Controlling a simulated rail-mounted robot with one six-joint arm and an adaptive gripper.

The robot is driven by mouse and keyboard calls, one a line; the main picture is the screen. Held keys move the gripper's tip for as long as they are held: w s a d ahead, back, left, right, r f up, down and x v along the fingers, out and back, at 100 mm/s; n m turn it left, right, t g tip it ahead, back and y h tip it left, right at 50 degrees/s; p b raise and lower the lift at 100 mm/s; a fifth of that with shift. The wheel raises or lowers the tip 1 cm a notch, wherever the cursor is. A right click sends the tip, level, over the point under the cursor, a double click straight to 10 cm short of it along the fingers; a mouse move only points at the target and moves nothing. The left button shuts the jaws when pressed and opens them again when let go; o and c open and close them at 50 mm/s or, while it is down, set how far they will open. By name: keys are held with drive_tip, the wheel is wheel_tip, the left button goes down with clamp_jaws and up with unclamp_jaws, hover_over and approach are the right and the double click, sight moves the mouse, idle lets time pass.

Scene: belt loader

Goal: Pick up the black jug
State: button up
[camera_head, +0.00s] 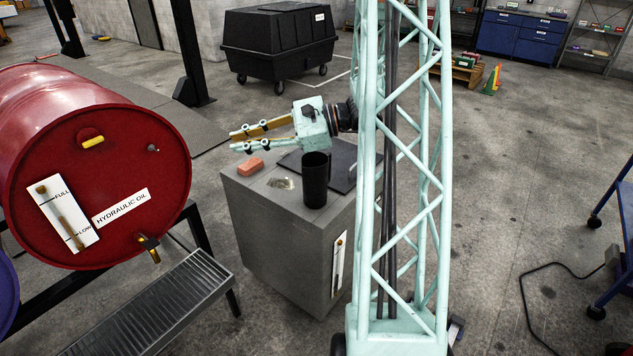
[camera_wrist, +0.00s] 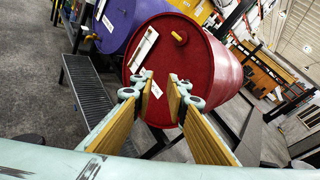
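The black jug (camera_head: 315,181) stands upright on top of a grey cabinet (camera_head: 284,226) in the head view. Its top edge overlaps the underside of my wrist in the picture. My gripper (camera_head: 240,138) is above the cabinet, to the upper left of the jug, pointing left towards the red drum. Its two fingers are spread apart with nothing between them. In the wrist view my gripper (camera_wrist: 163,82) shows yellow-padded fingers with a clear gap, and the red drum beyond. The jug is not visible in the wrist view.
An orange block (camera_head: 250,167) and a dark flat panel (camera_head: 335,165) lie on the cabinet top. A red hydraulic oil drum (camera_head: 75,195) lies on a rack at left, with a metal grating (camera_head: 150,312) below.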

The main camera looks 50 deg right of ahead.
drive_tip(key=s+d+f+m+t+h, duration=0.25)
drive_tip(key=s+d+f+m, duration=0.2)
drive_tip(key=d, duration=0.65)
drive_tip(key=s+d+f+m+t+h, duration=0.2)
drive_tip(key=s+d+f+m+h, duration=0.3)
drive_tip(key=d, duration=0.6)
drive_tip(key=s+d+f+m+t+h, duration=0.1)
drive_tip(key=s+d+f+t+h, duration=0.15)
drive_tip(key=d+f, duration=0.6)
drive_tip(key=m+g+h, duration=0.1)
drive_tip(key=m+h, duration=0.3)
drive_tip(key=m, duration=0.1)
approach(329, 180)
drive_tip(key=s+r, duration=0.2)
drive_tip(key=s, duration=0.1)
drive_tip(key=shift+s+r, duration=0.1)
drive_tip(key=shift+r, duration=0.15)
drive_tip(key=shift+b+x, duration=0.5)
drive_tip(key=shift+x, duration=3.8)
drive_tip(key=shift+f, duration=0.15)
drive_tip(key=shift+f+b+x, duration=0.2)
drive_tip(key=shift+b+x, duration=0.4)
drive_tip(key=shift+x, duration=2)
drive_tip(key=shift+a, duration=0.1)
